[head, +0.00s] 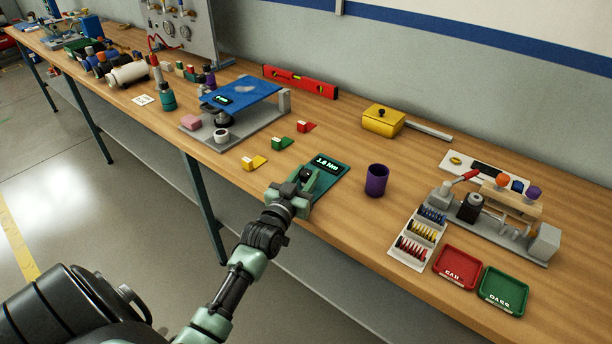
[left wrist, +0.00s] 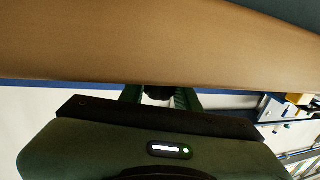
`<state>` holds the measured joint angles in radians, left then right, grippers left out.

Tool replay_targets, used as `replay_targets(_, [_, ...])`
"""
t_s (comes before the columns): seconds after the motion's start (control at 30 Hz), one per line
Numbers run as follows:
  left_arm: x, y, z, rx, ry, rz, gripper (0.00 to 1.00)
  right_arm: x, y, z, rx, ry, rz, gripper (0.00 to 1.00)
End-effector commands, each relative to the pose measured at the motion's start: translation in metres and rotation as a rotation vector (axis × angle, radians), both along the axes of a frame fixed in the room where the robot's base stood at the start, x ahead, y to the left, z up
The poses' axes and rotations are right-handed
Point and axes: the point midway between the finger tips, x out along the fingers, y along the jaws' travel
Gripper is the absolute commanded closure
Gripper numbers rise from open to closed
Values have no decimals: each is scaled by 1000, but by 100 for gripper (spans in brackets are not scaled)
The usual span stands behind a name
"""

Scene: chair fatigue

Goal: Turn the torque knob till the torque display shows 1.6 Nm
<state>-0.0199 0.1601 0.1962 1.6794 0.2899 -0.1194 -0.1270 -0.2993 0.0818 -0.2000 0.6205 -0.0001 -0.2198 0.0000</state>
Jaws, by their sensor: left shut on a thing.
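The torque device is a flat teal plate (head: 338,179) near the front edge of the bench. Its torque display (head: 327,164) is lit; it appears to read 1.8 Nm, but the digit after the point is small and hard to tell from a 6. My left gripper (head: 301,179) is over the near-left part of the plate, shut on the dark torque knob (head: 305,174), which it mostly hides. In the left wrist view the fingers (left wrist: 160,97) stand either side of a small dark and white thing, partly hidden by the gripper body. My right gripper is not in view.
A purple cup (head: 376,180) stands right of the plate. Small yellow, green (head: 282,143) and red wedges lie behind and left. Bare bench lies behind the plate.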

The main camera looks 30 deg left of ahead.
Motion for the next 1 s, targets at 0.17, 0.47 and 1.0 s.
replay_targets(0.17, [0,0,2,1,-3,1,100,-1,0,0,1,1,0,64])
replay_targets(0.47, [0,0,1,0,-1,1,46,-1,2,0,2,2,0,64])
replay_targets(1.0, [-53,-8,-1,1,0,1,46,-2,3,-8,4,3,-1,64])
